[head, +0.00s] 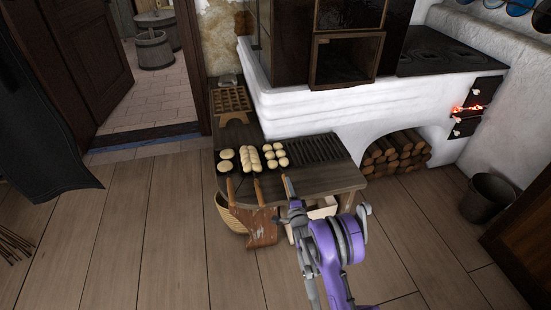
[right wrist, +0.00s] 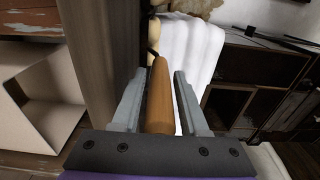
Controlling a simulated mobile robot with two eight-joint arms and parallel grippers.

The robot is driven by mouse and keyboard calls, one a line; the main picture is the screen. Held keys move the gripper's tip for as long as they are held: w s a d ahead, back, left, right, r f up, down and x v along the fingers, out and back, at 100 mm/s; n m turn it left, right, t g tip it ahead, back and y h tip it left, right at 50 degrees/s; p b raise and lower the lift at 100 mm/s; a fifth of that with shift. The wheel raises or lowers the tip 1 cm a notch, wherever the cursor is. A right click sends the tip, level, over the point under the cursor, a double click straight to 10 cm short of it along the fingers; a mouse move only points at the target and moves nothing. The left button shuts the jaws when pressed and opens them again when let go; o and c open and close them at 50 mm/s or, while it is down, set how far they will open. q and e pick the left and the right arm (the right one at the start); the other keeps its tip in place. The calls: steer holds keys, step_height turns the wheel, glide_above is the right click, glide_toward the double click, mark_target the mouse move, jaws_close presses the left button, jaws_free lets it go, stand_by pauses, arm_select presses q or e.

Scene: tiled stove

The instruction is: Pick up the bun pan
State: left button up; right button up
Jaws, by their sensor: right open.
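The bun pan (head: 275,158), a dark pan with several small round buns, lies at the right of a row of pans on the wooden bench. Its wooden handle (head: 287,185) juts past the bench's front edge. My right gripper (head: 292,205) is at the outer end of this handle. In the right wrist view the handle (right wrist: 160,95) lies between the two fingers of my open right gripper (right wrist: 161,73), with a gap visible on the right side. Contact on the left side is hard to tell. My left gripper is not in view.
Two more pans with wooden handles lie left of it, one with a braided loaf (head: 248,159), one with flat round breads (head: 225,160). A wicker basket (head: 228,214) and a pale box (head: 318,209) stand below the bench (head: 335,178).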

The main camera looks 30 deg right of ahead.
jaws_close()
stand_by(1.4)
